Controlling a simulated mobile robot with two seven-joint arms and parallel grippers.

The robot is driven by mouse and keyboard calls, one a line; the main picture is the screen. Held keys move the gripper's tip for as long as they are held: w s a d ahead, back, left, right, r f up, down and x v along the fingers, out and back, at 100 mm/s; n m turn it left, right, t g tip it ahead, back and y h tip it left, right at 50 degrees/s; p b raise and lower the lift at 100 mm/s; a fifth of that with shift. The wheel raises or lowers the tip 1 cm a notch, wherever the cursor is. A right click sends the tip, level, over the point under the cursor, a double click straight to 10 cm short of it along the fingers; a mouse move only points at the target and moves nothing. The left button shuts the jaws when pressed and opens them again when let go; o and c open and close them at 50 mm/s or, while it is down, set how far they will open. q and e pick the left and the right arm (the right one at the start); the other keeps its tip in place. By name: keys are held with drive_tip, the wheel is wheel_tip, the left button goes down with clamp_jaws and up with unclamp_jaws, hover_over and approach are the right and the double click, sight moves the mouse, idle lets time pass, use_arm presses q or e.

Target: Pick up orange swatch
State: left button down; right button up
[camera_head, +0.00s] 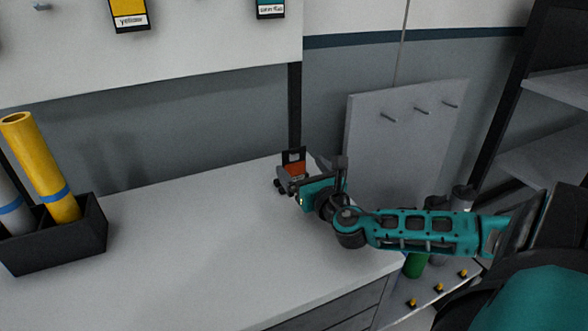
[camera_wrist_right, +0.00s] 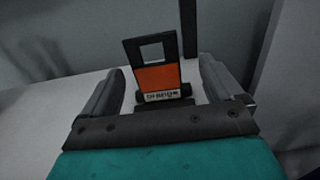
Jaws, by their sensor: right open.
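The orange swatch (camera_head: 294,168) stands upright near the back right corner of the white counter. It has a black frame with a square hole at the top, an orange patch and a white label. In the right wrist view the swatch (camera_wrist_right: 157,75) is between the two fingers of my right gripper (camera_wrist_right: 160,95), with gaps on both sides. My right gripper (camera_head: 297,180) is open; in the head view it reaches in from the right and partly covers the swatch's lower part. My left gripper is not in view.
A black box (camera_head: 60,245) with yellow and grey rolls stands on the counter (camera_head: 190,230) at left. Yellow (camera_head: 129,14) and teal (camera_head: 270,8) swatches hang on the wall board. A grey panel with pegs (camera_head: 405,140) stands behind my right arm. The counter's middle is clear.

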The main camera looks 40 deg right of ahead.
sight(295, 163)
drive_tip(key=shift+a+x, duration=0.15)
drive_tip(key=shift+x, duration=1)
drive_tip(key=shift+a+x, duration=0.1)
drive_tip(key=shift+x, duration=1.1)
drive_tip(key=shift+w+d+f, duration=0.1)
drive_tip(key=shift+w+f, duration=0.05)
drive_tip(key=shift+w, duration=0.4)
drive_tip(key=c, duration=1)
